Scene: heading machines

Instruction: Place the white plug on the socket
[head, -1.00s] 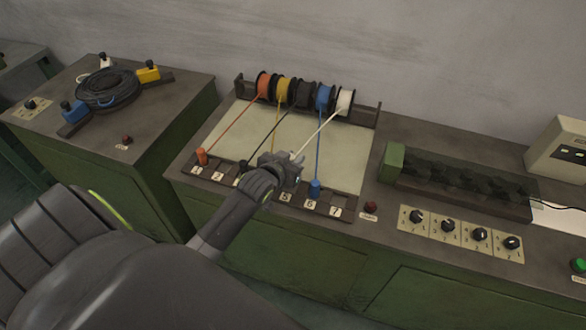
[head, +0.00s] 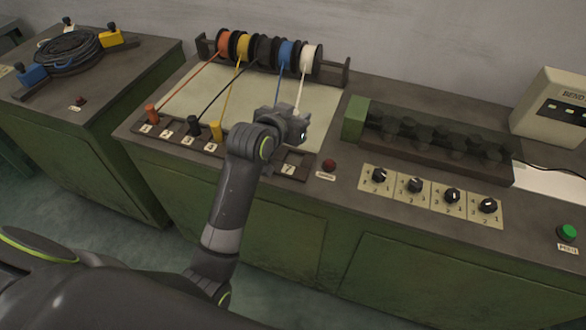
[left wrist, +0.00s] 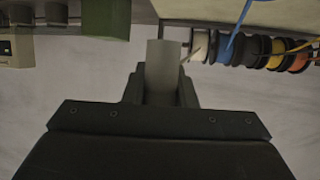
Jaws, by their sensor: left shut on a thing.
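My left gripper (head: 285,125) is shut on the white plug (left wrist: 163,65), which shows pale between the fingers in the left wrist view; in the head view the gripper hides it. The white cord (head: 301,90) runs taut from the white spool (head: 311,60) down to the gripper. The gripper is above the right part of the numbered socket strip (head: 178,135), just behind and left of socket 7 (head: 294,157), which looks empty. The orange plug (head: 152,113), black plug (head: 193,125) and yellow plug (head: 216,130) stand in the strip. The blue plug is hidden. My right gripper is out of view.
A spool rack (head: 345,72) stands behind the pale panel (head: 190,98). A red button (head: 329,166), several black knobs (head: 415,185) and a green-ended block (head: 355,118) are to the right. A coiled cable (head: 68,50) lies on the left cabinet.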

